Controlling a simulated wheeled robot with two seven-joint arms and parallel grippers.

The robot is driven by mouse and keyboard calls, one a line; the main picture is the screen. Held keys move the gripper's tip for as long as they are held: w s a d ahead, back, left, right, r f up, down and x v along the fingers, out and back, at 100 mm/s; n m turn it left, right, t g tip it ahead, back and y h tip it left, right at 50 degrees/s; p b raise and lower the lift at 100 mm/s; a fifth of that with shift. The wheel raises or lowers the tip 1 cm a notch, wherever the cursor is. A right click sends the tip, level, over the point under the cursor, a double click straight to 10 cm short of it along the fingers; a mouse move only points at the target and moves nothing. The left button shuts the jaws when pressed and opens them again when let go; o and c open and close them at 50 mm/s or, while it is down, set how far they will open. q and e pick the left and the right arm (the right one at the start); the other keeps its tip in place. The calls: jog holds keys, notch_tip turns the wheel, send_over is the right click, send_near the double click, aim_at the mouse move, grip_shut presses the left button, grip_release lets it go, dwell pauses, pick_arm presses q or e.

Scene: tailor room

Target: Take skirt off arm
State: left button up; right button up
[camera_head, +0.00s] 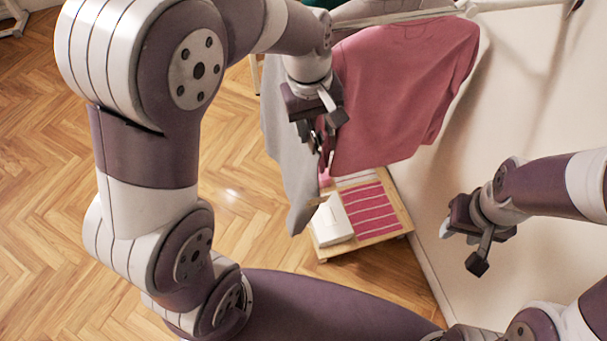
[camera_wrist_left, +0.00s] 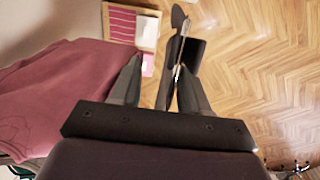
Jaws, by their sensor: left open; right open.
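A grey cloth (camera_head: 301,185), which may be the skirt, hangs beside and partly behind my left gripper (camera_head: 322,150). Its upper part is hidden by my arm. In the left wrist view a dark hanging piece with a pale thin edge (camera_wrist_left: 181,62) shows between and beyond the fingers of my left gripper (camera_wrist_left: 158,85). I cannot tell whether the fingers touch it. My left gripper is open. My right gripper (camera_head: 462,246) is open and empty, close to the wall at right.
A pink garment (camera_head: 405,85) hangs right of my left gripper, below a pale rail (camera_head: 400,17). It also fills the left of the wrist view (camera_wrist_left: 65,105). Below stands a low wooden stand (camera_head: 398,204) with striped cloth and a white box (camera_head: 332,220). The floor at left is clear.

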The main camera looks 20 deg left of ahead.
pick_arm(q)
jog(key=shift+s+a+r, duration=0.1)
jog(key=shift+s+a, duration=0.1)
jog(key=shift+a, duration=0.3)
grip_shut()
jog(key=shift+a, duration=0.15)
jog(key=shift+d, duration=0.3)
dwell(0.3)
